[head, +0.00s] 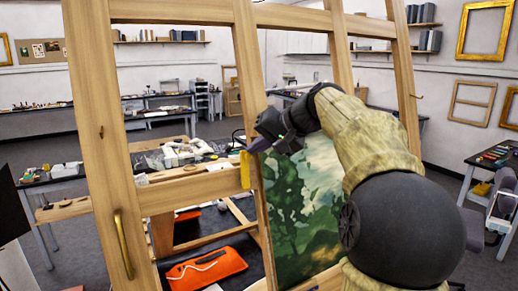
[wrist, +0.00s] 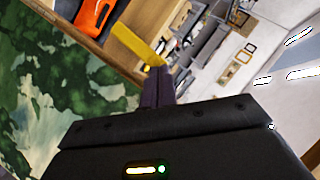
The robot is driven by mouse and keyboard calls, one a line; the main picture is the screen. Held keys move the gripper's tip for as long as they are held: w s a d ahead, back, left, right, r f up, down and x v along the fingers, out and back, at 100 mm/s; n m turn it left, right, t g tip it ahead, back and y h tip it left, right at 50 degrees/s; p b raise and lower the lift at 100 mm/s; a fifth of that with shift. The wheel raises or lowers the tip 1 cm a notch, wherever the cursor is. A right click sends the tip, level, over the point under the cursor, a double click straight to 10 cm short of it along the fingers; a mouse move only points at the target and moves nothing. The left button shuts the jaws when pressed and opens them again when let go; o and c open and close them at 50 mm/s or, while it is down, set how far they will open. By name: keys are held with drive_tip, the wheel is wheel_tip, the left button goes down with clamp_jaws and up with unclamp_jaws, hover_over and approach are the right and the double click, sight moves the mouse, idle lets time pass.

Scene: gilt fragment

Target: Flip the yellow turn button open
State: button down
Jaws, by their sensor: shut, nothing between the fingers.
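The yellow turn button (head: 245,169) is on the wooden frame, at the left edge of the green landscape painting (head: 302,205). It looks roughly upright in the head view. In the wrist view the button (wrist: 138,45) is a yellow bar running diagonally just beyond my fingertips. My gripper (head: 259,146) is shut and empty, its purple fingertips right by the button's upper end. In the wrist view the shut fingertips (wrist: 159,74) overlap the bar's near end; I cannot tell whether they touch it. The button's pivot is hidden.
The wooden frame's upright (head: 105,150) stands at left with a brass handle (head: 123,245). An orange pouch (head: 207,268) lies low behind the frame. A cluttered workbench (head: 180,155) stands behind. My arm covers the right part of the painting.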

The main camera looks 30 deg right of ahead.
drive_tip(key=shift+s+d+f, duration=0.1)
drive_tip(key=shift+d+f, duration=0.2)
drive_tip(key=shift+d, duration=0.4)
drive_tip(key=shift+r, duration=0.1)
drive_tip(key=s+d+r, duration=0.7)
drive_tip(key=r, duration=0.1)
drive_tip(key=shift+s, duration=0.15)
drive_tip(key=shift+f, duration=0.1)
idle(0.3)
